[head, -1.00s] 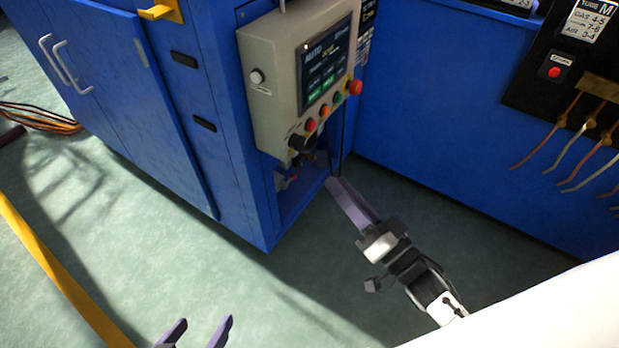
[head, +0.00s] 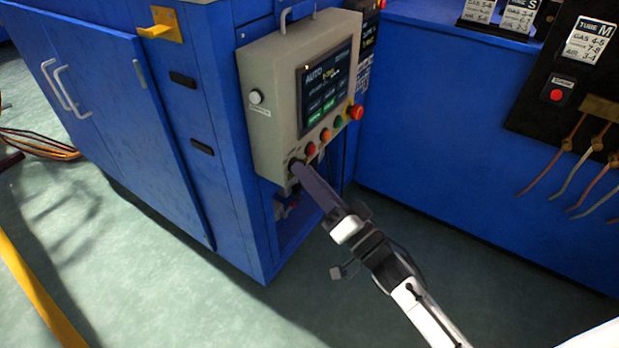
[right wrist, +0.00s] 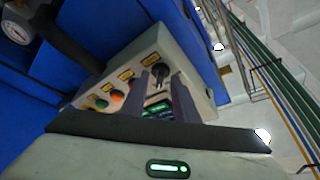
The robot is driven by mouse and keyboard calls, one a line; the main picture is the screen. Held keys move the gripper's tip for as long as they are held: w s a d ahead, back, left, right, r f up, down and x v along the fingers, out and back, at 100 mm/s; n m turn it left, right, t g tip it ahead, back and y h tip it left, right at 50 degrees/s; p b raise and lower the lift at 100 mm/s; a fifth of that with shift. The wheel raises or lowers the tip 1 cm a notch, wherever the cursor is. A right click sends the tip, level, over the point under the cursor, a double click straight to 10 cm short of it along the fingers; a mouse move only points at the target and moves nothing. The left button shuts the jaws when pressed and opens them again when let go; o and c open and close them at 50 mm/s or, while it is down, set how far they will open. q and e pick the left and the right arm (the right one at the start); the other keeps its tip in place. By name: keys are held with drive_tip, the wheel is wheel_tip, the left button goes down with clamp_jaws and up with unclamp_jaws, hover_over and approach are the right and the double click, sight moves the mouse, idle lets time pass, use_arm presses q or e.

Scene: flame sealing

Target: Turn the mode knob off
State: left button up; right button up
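The mode knob is a black rotary knob at the lower corner of the grey control panel (head: 262,120). In the right wrist view the knob (right wrist: 160,70) lies at the gap between the tips of my right gripper (right wrist: 159,82). Its two purple fingers stand apart there; contact with the knob cannot be told. In the head view my right gripper (head: 302,174) reaches up to the panel's lower edge and mostly hides the knob. The panel's screen (head: 324,88) reads AUTO. My left gripper is out of view.
A row of coloured buttons (head: 326,135) sits right beside the knob, ending in a red stop button (head: 356,112). A white button (head: 256,97) is on the panel's side face. The blue cabinet (head: 110,110) is at the left.

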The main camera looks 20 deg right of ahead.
clamp_jaws()
